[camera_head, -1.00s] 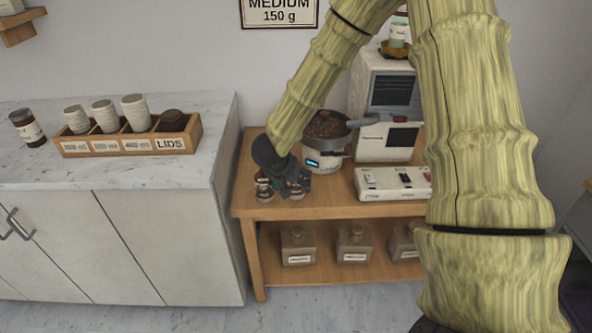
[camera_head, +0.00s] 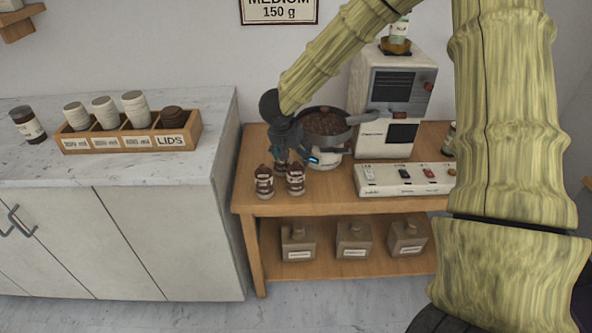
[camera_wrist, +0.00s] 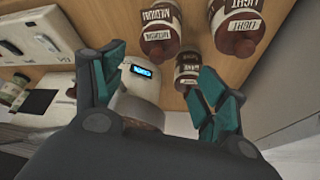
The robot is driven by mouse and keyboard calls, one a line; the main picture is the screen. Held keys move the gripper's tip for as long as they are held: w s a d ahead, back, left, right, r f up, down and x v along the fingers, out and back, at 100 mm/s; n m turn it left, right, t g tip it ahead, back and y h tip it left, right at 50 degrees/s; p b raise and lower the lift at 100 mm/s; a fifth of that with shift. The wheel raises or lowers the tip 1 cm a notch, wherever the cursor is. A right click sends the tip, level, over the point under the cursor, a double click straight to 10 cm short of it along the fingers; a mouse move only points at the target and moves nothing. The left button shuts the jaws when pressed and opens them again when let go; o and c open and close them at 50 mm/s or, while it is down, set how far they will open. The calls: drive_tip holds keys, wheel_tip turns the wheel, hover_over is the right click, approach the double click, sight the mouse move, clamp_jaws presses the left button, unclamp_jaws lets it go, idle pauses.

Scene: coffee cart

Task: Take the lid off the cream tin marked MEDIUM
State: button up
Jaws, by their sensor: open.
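Three grey-beige lidded tins stand on the lower shelf in the head view: left (camera_head: 298,243), middle (camera_head: 353,241) and right (camera_head: 407,239). Each has a raised knob on top and a pale front label, too small to read surely. My gripper (camera_head: 294,157) is well above them, over the upper shelf by the pot. In the wrist view my gripper (camera_wrist: 160,78) is open, with its fingers wide apart and nothing held. A brown jar marked MEDIUM (camera_wrist: 160,30) and one marked LIGHT (camera_wrist: 238,25) stand on the upper shelf. A third jar (camera_wrist: 188,70) shows beyond the fingers.
The pot (camera_head: 326,122) and grinder-like machine (camera_head: 393,95) stand behind my gripper. A switch panel (camera_head: 400,180) is at the upper shelf's front right. The marble counter (camera_head: 110,175) at left bears a rack marked LIDS (camera_head: 130,143). The floor before the cart is clear.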

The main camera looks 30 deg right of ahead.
sight(296, 163)
drive_tip(key=shift+d+f, duration=0.1)
drive_tip(key=shift+f, duration=0.35)
drive_tip(key=x, duration=0.4)
drive_tip(key=shift+s+d+f, duration=0.1)
drive_tip(key=shift+s+f, duration=0.1)
drive_tip(key=c, duration=1)
